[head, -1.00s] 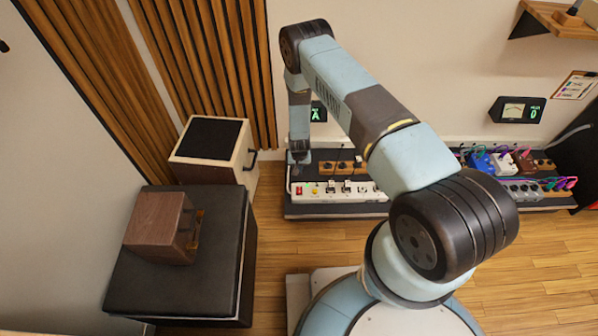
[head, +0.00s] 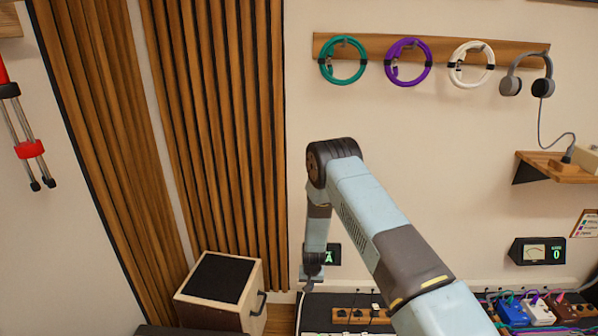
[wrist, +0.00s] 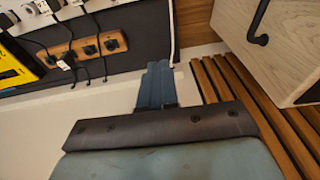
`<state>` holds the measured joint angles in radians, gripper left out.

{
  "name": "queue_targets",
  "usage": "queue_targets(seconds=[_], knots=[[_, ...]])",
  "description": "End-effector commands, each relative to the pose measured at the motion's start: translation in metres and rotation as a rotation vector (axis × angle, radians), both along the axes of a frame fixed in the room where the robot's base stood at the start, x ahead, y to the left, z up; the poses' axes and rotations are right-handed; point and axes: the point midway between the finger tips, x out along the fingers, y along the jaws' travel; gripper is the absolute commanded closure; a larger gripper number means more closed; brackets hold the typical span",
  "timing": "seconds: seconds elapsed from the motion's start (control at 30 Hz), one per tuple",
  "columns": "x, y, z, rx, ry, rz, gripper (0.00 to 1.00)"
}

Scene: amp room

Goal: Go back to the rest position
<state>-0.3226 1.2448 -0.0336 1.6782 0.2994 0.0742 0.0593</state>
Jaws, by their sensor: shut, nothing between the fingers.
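My gripper (head: 308,284) hangs at the end of my arm in the head view, pointing down just above the back of the low pedalboard (head: 345,300). In the wrist view my gripper (wrist: 158,84) has its two blue-grey fingers together, with nothing between them. The lower part of my arm is cut off by the bottom edge of the head view.
A wooden box with a black top (head: 217,279) stands at left before wood slats (head: 227,130). Coiled cables (head: 342,61) and headphones (head: 527,75) hang on the wall rail. A small shelf (head: 540,166), a meter (head: 537,251) and colored pedals (head: 512,310) are at right.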

Motion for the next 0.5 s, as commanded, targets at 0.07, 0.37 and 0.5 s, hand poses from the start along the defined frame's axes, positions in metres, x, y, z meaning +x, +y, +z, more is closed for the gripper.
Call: queue_targets(seconds=[0.07, 0.37, 0.5], knots=[[0.012, -0.002, 0.036, 0.011, -0.013, 0.000, 1.00], [0.032, -0.013, 0.157, 0.038, -0.046, 0.006, 1.00], [0.033, -0.020, 0.212, 0.048, -0.062, 0.011, 1.00]])
